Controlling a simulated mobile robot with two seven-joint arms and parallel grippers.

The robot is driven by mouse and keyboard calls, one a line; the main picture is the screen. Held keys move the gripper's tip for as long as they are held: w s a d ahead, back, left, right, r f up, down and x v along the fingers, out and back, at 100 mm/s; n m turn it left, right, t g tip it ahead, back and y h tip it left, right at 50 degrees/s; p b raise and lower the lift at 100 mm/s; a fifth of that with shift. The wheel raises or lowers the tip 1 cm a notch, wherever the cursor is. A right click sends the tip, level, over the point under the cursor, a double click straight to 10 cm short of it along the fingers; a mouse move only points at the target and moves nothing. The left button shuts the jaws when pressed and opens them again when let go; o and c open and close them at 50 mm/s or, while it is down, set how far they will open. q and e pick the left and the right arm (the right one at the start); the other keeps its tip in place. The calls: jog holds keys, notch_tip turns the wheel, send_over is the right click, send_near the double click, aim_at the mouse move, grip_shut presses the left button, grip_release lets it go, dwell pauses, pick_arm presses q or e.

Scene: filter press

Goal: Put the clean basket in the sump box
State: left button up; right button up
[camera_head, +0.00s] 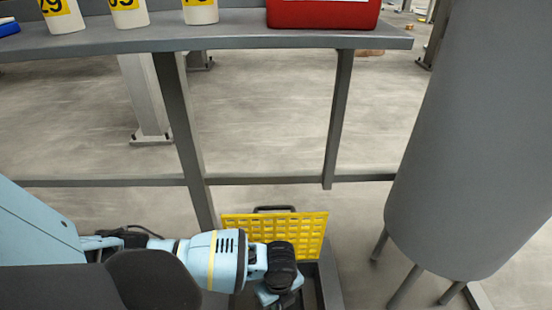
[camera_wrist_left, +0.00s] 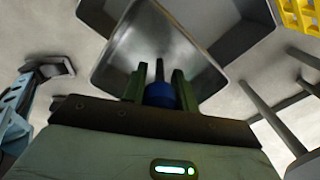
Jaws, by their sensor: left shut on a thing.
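My left arm reaches down in the head view, and its gripper (camera_wrist_left: 160,90) is low in front of the open sump box; the wrist hides the fingertips there. In the left wrist view the fingers are shut on the blue grip of a grey metal basket (camera_wrist_left: 150,50). The inside of the basket looks bare. The dark grey sump box (camera_head: 330,288) is partly hidden by my wrist, and it also shows beyond the basket in the left wrist view (camera_wrist_left: 240,42). I cannot tell whether the basket is above the box or partly in it.
A yellow grid cover (camera_head: 305,228) stands raised behind the box. A big grey tank (camera_head: 465,150) on legs stands to the right. A grey shelf (camera_head: 230,32) above carries white numbered bottles (camera_head: 130,14) and a red case (camera_head: 322,12).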

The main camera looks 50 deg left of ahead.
pick_arm(q)
jog(key=shift+s+a+f+m, duration=0.15)
jog(key=shift+s+f+m, duration=0.05)
jog(key=shift+f+m, duration=0.1)
jog(key=shift+f, duration=0.4)
notch_tip(320, 180, down, 13)
jog(key=b, duration=0.6)
jog(key=shift+r+b, duration=0.15)
jog(key=shift+b, duration=0.15)
pick_arm(e)
notch_tip(320, 180, down, 7)
jog(key=shift+s+g, duration=0.35)
jog(key=shift+g, duration=0.05)
jog(key=shift+s, duration=0.1)
pick_arm(q)
notch_tip(320, 180, down, 4)
jog(key=shift+f+b, duration=0.15)
jog(key=shift+b, duration=1.05)
jog(key=shift+f, duration=0.15)
pick_arm(e)
jog(key=shift+s+f, duration=0.15)
jog(key=shift+f, duration=0.35)
jog(key=shift+s+f, duration=0.15)
jog(key=shift+f, duration=0.35)
